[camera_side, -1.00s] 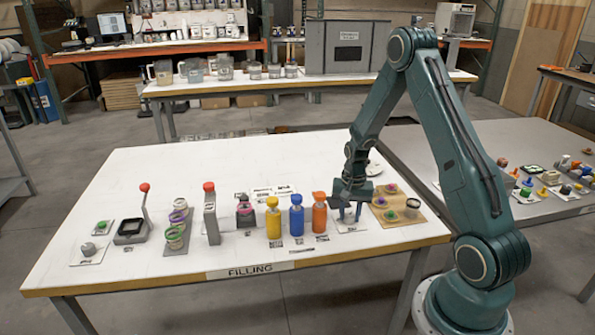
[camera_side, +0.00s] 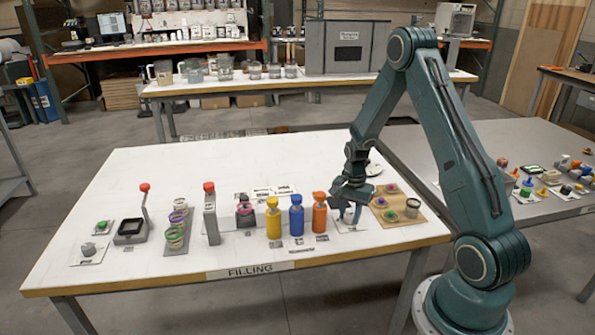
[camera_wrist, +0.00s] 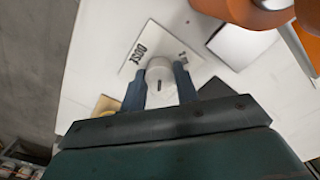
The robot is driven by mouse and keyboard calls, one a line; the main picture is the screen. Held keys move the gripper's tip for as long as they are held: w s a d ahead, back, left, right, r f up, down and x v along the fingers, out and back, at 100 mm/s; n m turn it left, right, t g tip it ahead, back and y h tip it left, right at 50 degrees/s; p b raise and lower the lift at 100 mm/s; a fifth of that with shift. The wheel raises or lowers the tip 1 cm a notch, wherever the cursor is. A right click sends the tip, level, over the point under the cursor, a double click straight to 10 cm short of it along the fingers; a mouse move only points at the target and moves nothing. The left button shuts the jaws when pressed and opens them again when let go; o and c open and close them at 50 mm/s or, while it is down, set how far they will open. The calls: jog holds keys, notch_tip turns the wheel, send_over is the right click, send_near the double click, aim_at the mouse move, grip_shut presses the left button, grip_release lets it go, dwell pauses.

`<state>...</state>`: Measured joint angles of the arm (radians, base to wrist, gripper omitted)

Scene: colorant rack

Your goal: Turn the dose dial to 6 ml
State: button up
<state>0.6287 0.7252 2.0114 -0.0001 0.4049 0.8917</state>
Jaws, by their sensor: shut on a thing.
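The dose dial (camera_wrist: 160,68) is a pale round knob with a short dark mark on its top. It stands on a white plate (camera_wrist: 133,66) printed "DOSE". My gripper (camera_wrist: 160,78) is shut on the dial, with one blue finger on each side. In the side view my gripper (camera_side: 350,213) is low over the dose plate (camera_side: 352,228), at the right of the row, and hides the dial. Scale figures and the 6 ml mark are not readable.
An orange bottle (camera_side: 320,213) stands close to the left of my gripper, with blue (camera_side: 296,215) and yellow (camera_side: 273,218) bottles beyond. A wooden board (camera_side: 427,218) with small pots lies close on the right. The table behind is mostly clear.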

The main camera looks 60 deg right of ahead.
aim_at(350, 215)
jog(key=o, duration=1)
jog(key=shift+r, duration=0.15)
notch_tip(350, 215, up, 14)
jog(key=shift+f, duration=0.2)
